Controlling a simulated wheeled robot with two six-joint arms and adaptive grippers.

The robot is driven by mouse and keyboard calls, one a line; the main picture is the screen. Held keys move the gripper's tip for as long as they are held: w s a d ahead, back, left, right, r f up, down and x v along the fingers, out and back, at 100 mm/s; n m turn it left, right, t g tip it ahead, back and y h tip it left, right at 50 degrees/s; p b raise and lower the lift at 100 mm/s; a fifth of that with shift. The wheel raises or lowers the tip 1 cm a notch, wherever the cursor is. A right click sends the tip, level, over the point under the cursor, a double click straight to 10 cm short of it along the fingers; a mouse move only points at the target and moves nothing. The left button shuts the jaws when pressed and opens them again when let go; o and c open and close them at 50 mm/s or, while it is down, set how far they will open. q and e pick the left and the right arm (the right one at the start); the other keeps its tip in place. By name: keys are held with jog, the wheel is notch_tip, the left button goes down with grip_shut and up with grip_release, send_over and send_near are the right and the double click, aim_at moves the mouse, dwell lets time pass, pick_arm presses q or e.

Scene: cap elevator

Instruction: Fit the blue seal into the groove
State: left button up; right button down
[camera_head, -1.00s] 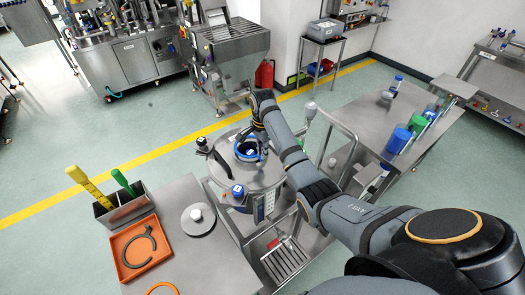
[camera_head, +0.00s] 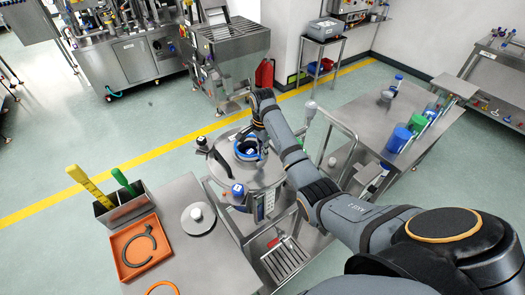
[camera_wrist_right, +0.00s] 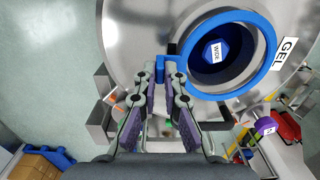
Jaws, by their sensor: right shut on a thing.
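The blue seal (camera_wrist_right: 268,60) is a ring with a small tab. My right gripper (camera_wrist_right: 160,78) is shut on the tab at the ring's left side. In the head view the seal (camera_head: 237,152) is over the round steel top (camera_head: 264,178) of a vessel. In the wrist view the ring surrounds a dark blue opening with a blue hexagonal piece (camera_wrist_right: 215,50) marked WIDE. The groove itself cannot be made out, and I cannot tell whether the ring touches the steel. My left gripper is not in view.
Dark clamp handles and a GEL label (camera_wrist_right: 286,52) sit around the vessel top. A side table holds an orange tray (camera_head: 122,268) with a dark ring, a steel lid (camera_head: 198,222) and a tool holder (camera_head: 128,208). A cart (camera_head: 350,112) with containers stands to the right.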

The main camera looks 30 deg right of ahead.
jog(key=shift+f, duration=0.7)
dwell(1.7)
jog(key=c, duration=1.4)
grip_release()
jog(key=shift+r, duration=0.1)
jog(key=shift+r, duration=3.4)
jog(key=shift+f, duration=0.1)
